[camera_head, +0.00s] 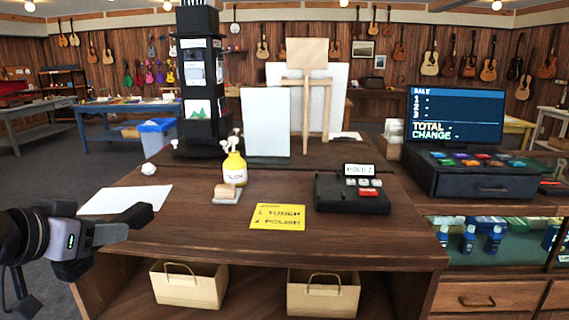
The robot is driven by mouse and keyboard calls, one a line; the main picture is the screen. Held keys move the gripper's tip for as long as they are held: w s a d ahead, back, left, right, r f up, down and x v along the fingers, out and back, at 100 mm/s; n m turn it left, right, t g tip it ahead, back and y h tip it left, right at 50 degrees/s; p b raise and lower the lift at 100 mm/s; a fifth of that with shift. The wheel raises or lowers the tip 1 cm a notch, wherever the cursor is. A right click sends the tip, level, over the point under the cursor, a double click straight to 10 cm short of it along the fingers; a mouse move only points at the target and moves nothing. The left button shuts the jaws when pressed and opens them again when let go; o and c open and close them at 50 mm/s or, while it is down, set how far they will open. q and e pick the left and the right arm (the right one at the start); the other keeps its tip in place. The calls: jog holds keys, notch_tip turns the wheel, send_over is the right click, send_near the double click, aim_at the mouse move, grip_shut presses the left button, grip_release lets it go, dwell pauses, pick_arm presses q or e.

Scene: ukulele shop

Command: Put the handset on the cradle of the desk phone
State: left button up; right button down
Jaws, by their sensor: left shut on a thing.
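The desk phone (351,199) is a black box on the wooden counter, right of centre. It has a small lit display reading "HOLD" and a few grey and red keys. No handset lies on its left part, where the cradle is. My left gripper (104,235) is at the left, by the counter's left edge, well apart from the phone. My right gripper is not in view.
On the wooden counter (285,236) are a yellow note (277,217), a yellow bottle (234,170), a small block on a pad (227,194) and white paper (124,200). A black tower (197,117) stands behind. The cash register (474,175) is at the right.

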pick_arm(q)
jog(key=s+d+f+n+y, duration=0.1)
jog(key=s+d+f, duration=0.3)
jog(key=f, duration=0.4)
jog(key=s+d+f+n+y, duration=0.2)
jog(key=s+d+f, duration=0.1)
jog(key=f, duration=0.5)
jog(key=shift+s+d+f+t, duration=0.3)
jog(key=shift+s+d+f, duration=0.05)
jog(key=shift+s, duration=0.25)
jog(key=shift+a, duration=0.1)
